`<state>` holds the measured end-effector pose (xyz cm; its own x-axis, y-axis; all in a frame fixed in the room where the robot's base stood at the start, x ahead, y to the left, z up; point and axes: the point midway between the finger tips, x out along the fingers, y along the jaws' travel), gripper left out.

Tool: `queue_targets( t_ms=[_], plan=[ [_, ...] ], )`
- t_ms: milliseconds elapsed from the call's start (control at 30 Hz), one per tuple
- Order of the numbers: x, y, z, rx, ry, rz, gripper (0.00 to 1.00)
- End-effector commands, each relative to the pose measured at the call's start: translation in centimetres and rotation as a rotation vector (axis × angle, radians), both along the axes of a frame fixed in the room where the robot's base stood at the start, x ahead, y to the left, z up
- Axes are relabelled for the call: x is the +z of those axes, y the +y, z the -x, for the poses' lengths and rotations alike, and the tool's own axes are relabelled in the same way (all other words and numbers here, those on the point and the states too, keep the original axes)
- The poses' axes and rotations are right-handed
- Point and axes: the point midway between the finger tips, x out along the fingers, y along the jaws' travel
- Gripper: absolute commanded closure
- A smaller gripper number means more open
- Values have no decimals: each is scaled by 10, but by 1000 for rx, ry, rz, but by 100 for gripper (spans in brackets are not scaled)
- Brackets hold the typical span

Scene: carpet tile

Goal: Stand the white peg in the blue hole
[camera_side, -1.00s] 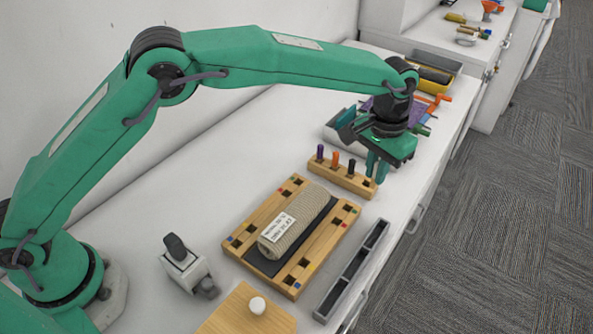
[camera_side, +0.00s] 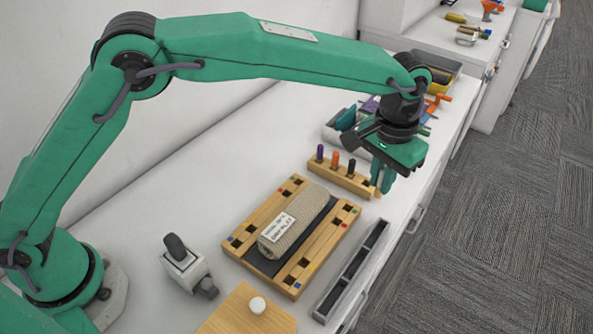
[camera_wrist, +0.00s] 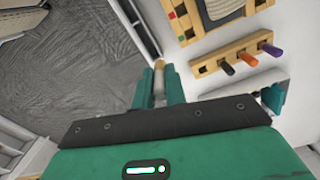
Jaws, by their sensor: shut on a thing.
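My gripper (camera_side: 382,184) is shut on a slim pale peg, taken as the white peg (camera_wrist: 159,78), which shows between the fingers in the wrist view with a tan tip. In the side view the fingers hide the peg. The gripper hangs beside the right end of a wooden peg rack (camera_side: 342,180). The wooden frame (camera_side: 318,258) with small dark holes and coloured marks lies nearer the camera, to the left of the gripper. A blue mark (camera_side: 297,285) shows at its front corner, by a dark hole.
The rack holds a purple peg (camera_side: 320,153), an orange peg (camera_side: 335,160) and a black peg (camera_side: 351,167). A woven roll (camera_side: 299,220) lies inside the frame. A grey tray (camera_side: 352,270) runs along the bench edge. A wooden block (camera_side: 232,318) with a white knob stands in front.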

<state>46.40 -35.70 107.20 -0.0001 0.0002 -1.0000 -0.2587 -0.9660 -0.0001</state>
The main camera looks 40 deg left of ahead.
Motion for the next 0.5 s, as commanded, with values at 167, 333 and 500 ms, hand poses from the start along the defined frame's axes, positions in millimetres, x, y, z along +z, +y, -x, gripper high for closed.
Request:
queue_targets(
  t_ms=[167, 333, 500],
  plan=[
    [0, 0, 1, 1, 0, 0, 100],
    [1, 0, 7, 14, -1, 0, 100],
    [3, 1, 24, 46, 0, 0, 100]
  ],
)
